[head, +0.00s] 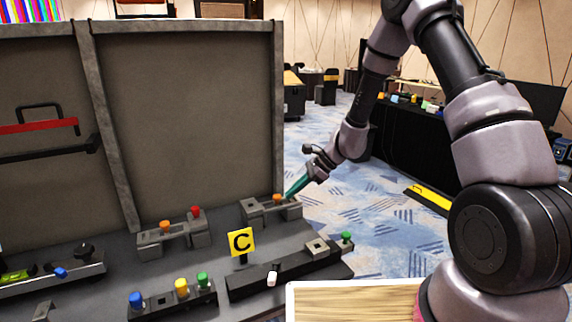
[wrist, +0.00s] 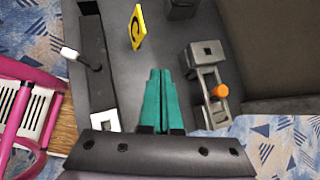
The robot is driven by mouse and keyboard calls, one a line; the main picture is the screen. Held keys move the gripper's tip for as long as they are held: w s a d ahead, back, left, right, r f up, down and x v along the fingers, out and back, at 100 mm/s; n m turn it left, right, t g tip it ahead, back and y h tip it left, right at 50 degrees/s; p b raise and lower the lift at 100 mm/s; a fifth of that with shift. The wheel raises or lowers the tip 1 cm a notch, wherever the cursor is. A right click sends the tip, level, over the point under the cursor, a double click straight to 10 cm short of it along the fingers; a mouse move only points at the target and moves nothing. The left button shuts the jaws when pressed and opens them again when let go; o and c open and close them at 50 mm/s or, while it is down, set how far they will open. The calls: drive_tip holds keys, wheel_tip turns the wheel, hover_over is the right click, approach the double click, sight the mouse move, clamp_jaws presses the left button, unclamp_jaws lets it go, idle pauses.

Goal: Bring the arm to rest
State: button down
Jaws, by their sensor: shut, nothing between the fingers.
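My gripper (head: 295,189) has teal fingers and reaches in from the right, over the right end of the dark panel desk (head: 215,262). In the wrist view its fingers (wrist: 160,78) are together with nothing between them. A grey fixture with an orange knob (wrist: 220,91) stands beside the fingers, on their right in the wrist view. In the head view the fingertips are close to this fixture (head: 250,207); I cannot tell whether they touch it. My arm is bent, with its elbow high at the top right.
A yellow sign with a C (head: 240,241) stands on the desk. Blue, yellow and green buttons (head: 181,287) sit at the front. A tall grey panel (head: 185,110) rises behind. A black-draped table (head: 420,145) stands at the back right. Patterned carpet (head: 355,215) lies open between.

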drive_tip(key=s+d+r+n+t+h, duration=0.1)
drive_tip(key=s+d+r+n, duration=0.15)
drive_tip(key=r, duration=0.45)
drive_tip(key=s+d+r+n, duration=0.1)
drive_tip(key=d+r+n, duration=0.15)
drive_tip(key=r, duration=0.55)
drive_tip(key=s+d+r+n+t+h, duration=0.1)
drive_tip(key=s+d+r+n, duration=0.1)
drive_tip(key=d+r, duration=0.35)
drive_tip(key=s+d+r+n+t+h, duration=0.2)
drive_tip(key=s+d+r, duration=0.4)
drive_tip(key=s+r, duration=0.1)
drive_tip(key=s+d+r+n+t+h, duration=0.2)
drive_tip(key=s+d+r+t, duration=0.1)
drive_tip(key=s+d+r, duration=0.3)
drive_tip(key=s+r, duration=0.2)
drive_tip(key=s, duration=0.2)
drive_tip(key=shift+s+n+h, duration=0.2)
drive_tip(key=shift+n+h, duration=0.1)
drive_tip(key=shift+h, duration=0.1)
drive_tip(key=shift+a, duration=0.1)
